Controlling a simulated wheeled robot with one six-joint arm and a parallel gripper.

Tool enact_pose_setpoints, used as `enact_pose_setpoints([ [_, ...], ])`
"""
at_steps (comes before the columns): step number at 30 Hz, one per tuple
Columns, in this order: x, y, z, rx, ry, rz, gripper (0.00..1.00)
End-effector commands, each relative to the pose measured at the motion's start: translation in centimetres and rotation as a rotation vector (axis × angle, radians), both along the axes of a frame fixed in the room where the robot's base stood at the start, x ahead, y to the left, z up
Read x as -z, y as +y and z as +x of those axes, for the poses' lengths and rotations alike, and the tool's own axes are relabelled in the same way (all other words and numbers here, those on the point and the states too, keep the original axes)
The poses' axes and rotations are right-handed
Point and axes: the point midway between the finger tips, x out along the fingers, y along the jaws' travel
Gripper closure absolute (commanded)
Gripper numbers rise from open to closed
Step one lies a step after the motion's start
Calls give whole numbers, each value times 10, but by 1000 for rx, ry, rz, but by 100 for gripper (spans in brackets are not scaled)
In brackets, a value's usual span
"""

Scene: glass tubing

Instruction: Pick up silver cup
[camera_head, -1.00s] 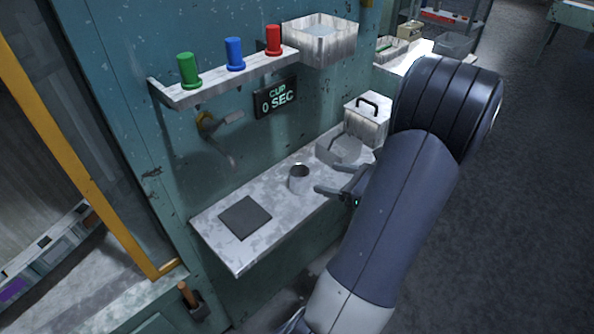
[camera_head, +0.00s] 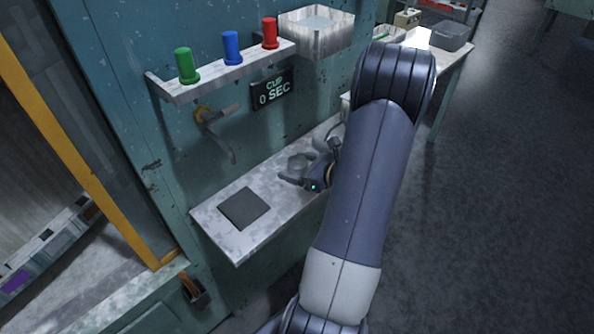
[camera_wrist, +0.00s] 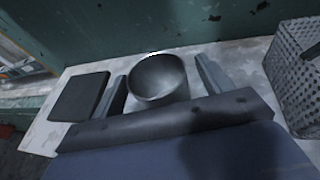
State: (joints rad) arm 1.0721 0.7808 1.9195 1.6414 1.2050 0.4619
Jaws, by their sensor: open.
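The silver cup (camera_wrist: 158,78) stands upright on the metal shelf (camera_wrist: 62,135) in the wrist view, its round mouth facing up. My gripper (camera_wrist: 161,80) is open, with one finger on the left of the cup and one on the right, and small gaps show between them and the cup. In the head view my gripper (camera_head: 295,170) is over the shelf and mostly hides the cup.
A dark square pad (camera_head: 243,208) lies on the shelf left of the cup. A perforated metal box (camera_wrist: 296,75) stands close on the right. A faucet (camera_head: 215,130) sticks out of the wall above, beside a "CUP 0 SEC" display (camera_head: 275,93). Green, blue and red knobs sit on an upper ledge (camera_head: 225,75).

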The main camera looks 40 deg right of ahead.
Motion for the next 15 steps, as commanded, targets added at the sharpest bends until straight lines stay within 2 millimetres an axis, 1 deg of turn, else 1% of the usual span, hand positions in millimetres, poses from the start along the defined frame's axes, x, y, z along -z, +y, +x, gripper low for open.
enact_pose_setpoints([
  [5,0,0,0,0,0,0,26],
  [15,0,0,0,0,0,0,53],
])
